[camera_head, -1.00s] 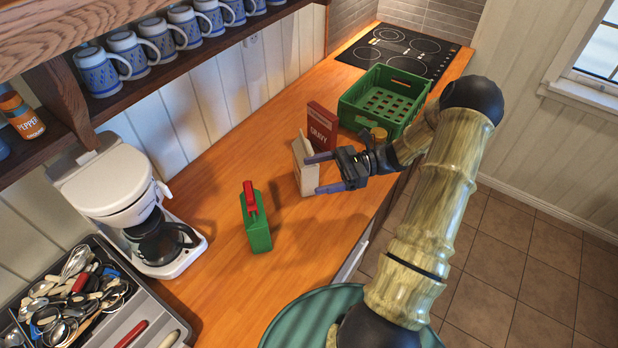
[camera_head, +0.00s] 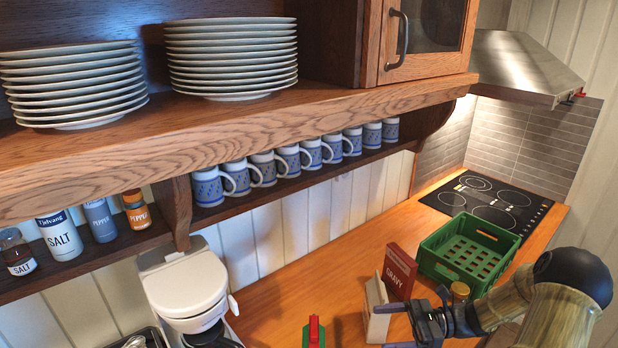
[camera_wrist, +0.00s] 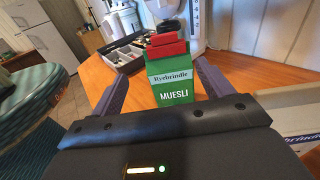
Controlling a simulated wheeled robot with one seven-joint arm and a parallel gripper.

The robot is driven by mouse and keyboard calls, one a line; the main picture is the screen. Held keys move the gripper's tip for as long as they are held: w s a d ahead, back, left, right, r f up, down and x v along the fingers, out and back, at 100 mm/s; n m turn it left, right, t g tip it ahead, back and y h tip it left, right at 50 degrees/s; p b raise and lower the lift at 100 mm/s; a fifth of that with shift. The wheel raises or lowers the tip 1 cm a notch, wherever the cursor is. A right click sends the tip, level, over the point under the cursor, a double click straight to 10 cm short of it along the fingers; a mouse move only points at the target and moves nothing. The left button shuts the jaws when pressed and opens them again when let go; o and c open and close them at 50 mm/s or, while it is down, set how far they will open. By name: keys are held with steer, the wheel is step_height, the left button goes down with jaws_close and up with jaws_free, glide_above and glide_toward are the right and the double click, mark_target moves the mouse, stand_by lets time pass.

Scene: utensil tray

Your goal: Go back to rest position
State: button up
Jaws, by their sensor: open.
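My gripper (camera_head: 386,327) is at the lower right of the head view, at the near side of a pale box (camera_head: 376,318). Its two fingers are apart with nothing held between them. In the wrist view my gripper (camera_wrist: 161,72) points toward a green muesli box (camera_wrist: 170,85) with a red top. That box stands beyond the fingers, apart from them. In the head view only the red and green top of the muesli box (camera_head: 314,332) shows at the bottom edge.
A red gravy box (camera_head: 399,272) and a green crate (camera_head: 431,258) stand behind my gripper. A white coffee maker (camera_head: 187,283) is at the left. A wooden shelf (camera_head: 240,190) with several mugs runs above the counter (camera_head: 330,265). A dark cooktop (camera_head: 527,209) lies beyond the crate.

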steer(key=s+a+n+g+h, duration=0.4)
steer(key=s+a+n+h, duration=0.3)
steer(key=s+n+h, duration=0.4)
steer(key=shift+w+a+r+n+t+h, duration=0.1)
steer(key=shift+r+n+t+h, duration=0.9)
steer(key=shift+n, duration=0.25)
steer(key=shift+w+a+r+n+t+h, duration=0.15)
steer(key=shift+r+n+t+h, duration=0.6)
steer(key=shift+n+h, duration=0.5)
steer(key=shift+w+r+n+t+h, duration=0.1)
steer(key=shift+r+n+t+h, duration=0.8)
steer(key=shift+n, duration=0.4)
steer(key=shift+f, duration=0.15)
